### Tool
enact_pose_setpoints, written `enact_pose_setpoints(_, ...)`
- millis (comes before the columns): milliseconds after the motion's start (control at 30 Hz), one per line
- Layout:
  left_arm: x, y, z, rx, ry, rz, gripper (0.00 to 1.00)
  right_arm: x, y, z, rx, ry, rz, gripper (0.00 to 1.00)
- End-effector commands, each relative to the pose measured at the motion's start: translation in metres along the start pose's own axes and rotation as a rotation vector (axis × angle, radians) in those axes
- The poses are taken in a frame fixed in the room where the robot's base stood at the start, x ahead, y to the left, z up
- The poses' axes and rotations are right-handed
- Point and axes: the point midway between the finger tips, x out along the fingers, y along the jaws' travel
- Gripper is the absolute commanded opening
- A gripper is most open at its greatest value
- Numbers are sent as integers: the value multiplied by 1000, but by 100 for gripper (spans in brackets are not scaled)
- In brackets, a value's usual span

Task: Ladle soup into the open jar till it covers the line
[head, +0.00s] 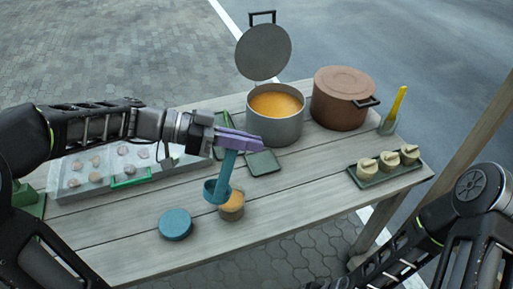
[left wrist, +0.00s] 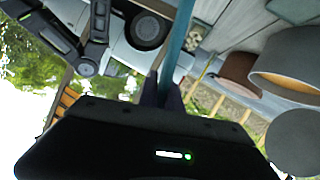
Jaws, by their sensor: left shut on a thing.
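The open jar (head: 232,207) stands near the front edge of the table with orange soup in it. The soup pot (head: 278,128) holds orange soup, and its grey lid (head: 263,52) stands raised behind it. My left gripper (head: 258,141) is shut on the handle of a blue ladle (head: 228,165). The ladle handle also shows in the left wrist view (left wrist: 180,40). The ladle's bowl (head: 214,192) is at the jar's mouth, at its left side, and overlaps the rim in view. I cannot tell whether they touch. The jar's line is too small to make out. My right gripper is out of view.
A round blue lid (head: 175,224) lies left of the jar. A brown pot (head: 341,98) stands right of the soup pot. A green square dish (head: 263,163) lies in the middle.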

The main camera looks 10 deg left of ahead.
Motion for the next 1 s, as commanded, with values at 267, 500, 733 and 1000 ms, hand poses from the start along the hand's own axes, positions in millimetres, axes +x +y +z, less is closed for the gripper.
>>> enact_pose_setpoints(267, -8, 6, 11, 58, 63, -1, 0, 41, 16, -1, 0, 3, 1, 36)
enact_pose_setpoints(500, -16, 14, 14, 105, 116, -1, 0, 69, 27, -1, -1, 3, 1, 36)
enact_pose_setpoints(733, -27, 26, 20, 174, 194, 5, 0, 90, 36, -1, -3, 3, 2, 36)
enact_pose_setpoints(1000, -38, 37, 24, 245, 275, 8, 0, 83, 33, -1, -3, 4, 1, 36)
